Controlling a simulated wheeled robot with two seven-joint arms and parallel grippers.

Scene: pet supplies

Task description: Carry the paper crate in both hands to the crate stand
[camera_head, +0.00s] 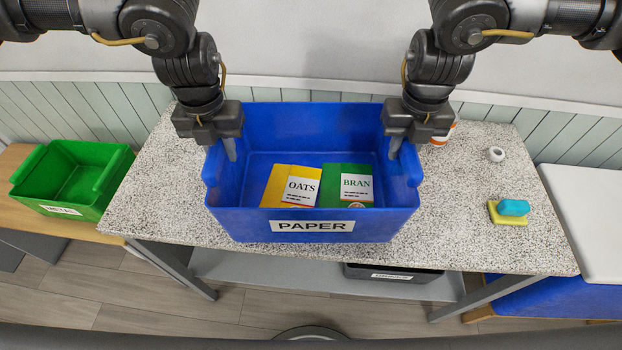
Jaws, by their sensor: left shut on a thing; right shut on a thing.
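The blue paper crate (240,222) has a white PAPER label on its front wall. It is over the speckled table (480,180); I cannot tell whether it rests on the top or is slightly raised. A yellow OATS box (275,188) and a green BRAN box (335,173) lie inside. My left gripper (228,150) is shut on the crate's left wall. My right gripper (396,146) is shut on its right wall. No crate stand can be told for sure in this view.
A green crate (75,180) sits on a wooden surface at left. A blue and yellow sponge-like item (510,210) and a small white round thing (496,154) are on the table's right. A white-and-orange container (443,137) is partly hidden behind my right gripper. A dark bin (395,273) is below.

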